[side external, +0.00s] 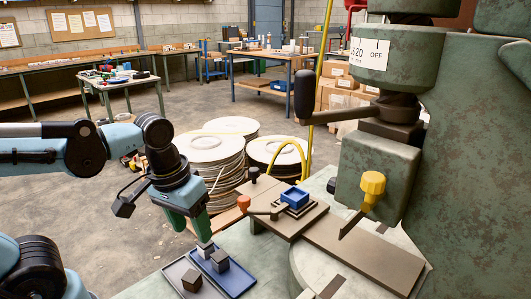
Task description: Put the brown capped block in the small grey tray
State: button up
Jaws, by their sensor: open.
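My gripper (190,222) hangs open, with green fingers pointing down, above the back of two trays. The small grey tray (176,268) lies on the left of the pair, with one dark block (192,280) in it. The blue tray (240,284) lies to its right and holds a dark block (220,261) and a paler-topped block (206,249). The paler-topped block is just below my fingertips, with nothing seen held. I cannot tell which block has the brown cap.
The green fly press (450,150) fills the right side, with its black-gripped lever (303,95) reaching left. A blue square fixture (294,197) sits on its brown plate, beside an orange-knobbed handle (244,202). Stacked round discs (210,150) stand behind my gripper.

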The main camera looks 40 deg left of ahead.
jog(key=w+m+t, duration=0.2)
jog(key=w+t, duration=0.1)
jog(key=w+m+t, duration=0.1)
jog(key=w+t, duration=0.1)
jog(key=shift+a+r, duration=0.35)
jog(key=shift+a, duration=0.05)
